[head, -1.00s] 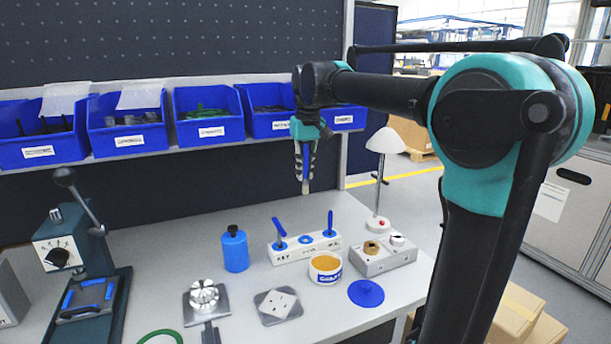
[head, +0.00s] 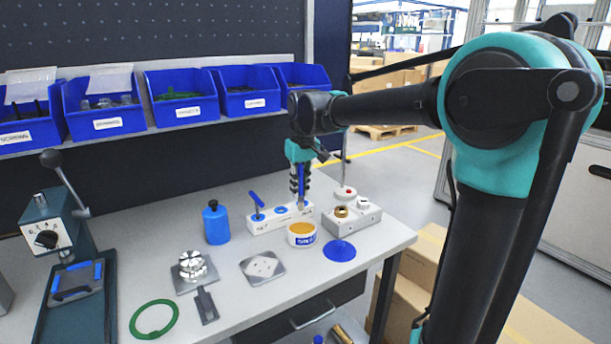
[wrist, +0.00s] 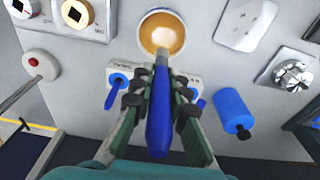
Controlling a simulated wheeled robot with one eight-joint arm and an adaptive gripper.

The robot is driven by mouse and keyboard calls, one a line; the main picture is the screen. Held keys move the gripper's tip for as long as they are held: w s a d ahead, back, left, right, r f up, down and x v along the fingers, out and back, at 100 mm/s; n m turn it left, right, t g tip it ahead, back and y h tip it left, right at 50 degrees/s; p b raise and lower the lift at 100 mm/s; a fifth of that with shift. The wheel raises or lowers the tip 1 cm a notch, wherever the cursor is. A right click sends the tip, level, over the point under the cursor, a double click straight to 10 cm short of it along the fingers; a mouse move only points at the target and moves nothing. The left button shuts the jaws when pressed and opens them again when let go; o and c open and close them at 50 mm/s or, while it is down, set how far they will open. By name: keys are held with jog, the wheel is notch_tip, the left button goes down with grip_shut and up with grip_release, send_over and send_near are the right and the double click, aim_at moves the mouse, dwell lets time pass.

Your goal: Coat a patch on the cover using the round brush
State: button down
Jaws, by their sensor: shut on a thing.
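My gripper (head: 300,178) is shut on a blue-handled brush, which also shows in the wrist view (wrist: 160,115). The brush points down, with its pale tip just above or at the tub (head: 301,240) of amber paste; I cannot tell whether it touches. In the wrist view the tip overlaps the near edge of the tub's opening (wrist: 162,34). A flat square plate with holes (head: 263,267), seemingly the cover, lies on the bench left of and nearer than the tub. A white brush holder (head: 268,226) stands behind the tub with other blue-handled tools in it.
A blue lid (head: 340,251) lies right of the tub, and a blue bottle (head: 216,225) stands to the left.

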aim_at(301, 201)
jog(key=shift+d+f, duration=0.15)
jog(key=shift+f, duration=2.9)
jog(key=shift+f, duration=0.55)
jog(key=shift+r, duration=3.55)
